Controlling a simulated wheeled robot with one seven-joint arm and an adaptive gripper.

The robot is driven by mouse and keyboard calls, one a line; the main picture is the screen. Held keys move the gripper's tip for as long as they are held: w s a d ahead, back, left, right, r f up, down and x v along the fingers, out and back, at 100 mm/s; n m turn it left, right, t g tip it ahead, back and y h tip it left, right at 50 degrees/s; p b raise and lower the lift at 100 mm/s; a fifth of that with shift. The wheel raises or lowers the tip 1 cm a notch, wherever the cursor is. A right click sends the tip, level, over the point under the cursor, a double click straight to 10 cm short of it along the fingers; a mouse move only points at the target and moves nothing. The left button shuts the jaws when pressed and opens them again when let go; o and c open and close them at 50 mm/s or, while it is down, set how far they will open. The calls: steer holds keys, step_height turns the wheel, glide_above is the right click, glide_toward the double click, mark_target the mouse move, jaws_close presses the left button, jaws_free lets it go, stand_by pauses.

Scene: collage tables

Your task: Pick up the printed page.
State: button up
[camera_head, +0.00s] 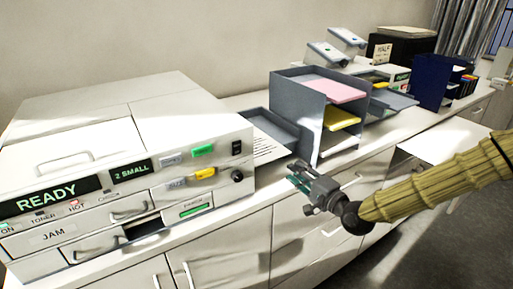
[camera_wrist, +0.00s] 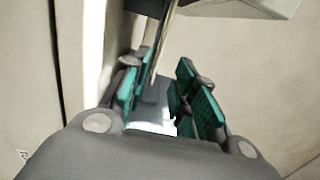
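The printed page (camera_head: 268,152) is white with dark lines of text. In the head view it lies in the dark grey output tray (camera_head: 284,127) at the right side of the printer. My gripper (camera_head: 298,177) is in front of the counter, below and a little right of the page, and apart from it. In the wrist view the teal finger pads (camera_wrist: 160,92) stand apart with a gap between them, and I see no page held. A thin edge and a grey strip show between the pads; I cannot tell what they belong to. The page is not recognisable in the wrist view.
The printer (camera_head: 188,130) shows READY and fills the left of the counter. A grey shelf unit (camera_head: 300,110) with pink (camera_head: 335,90) and yellow paper (camera_head: 340,118) stands right of the tray. Cabinets with handles lie below. A dark blue organiser (camera_head: 428,82) stands farther right.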

mark_target(276, 157)
steer(key=p+x, duration=0.1)
steer(key=x, duration=0.4)
steer(key=shift+p, duration=0.3)
steer(key=shift+w+a+r+p, duration=0.15)
steer(key=shift+w+a+p, duration=0.2)
steer(key=shift+p, duration=0.1)
steer(key=p+x, duration=0.2)
steer(key=x, duration=0.1)
steer(key=shift+s, duration=0.1)
steer(key=shift+w+a, duration=0.45)
steer(key=shift+w, duration=0.1)
jaws_close()
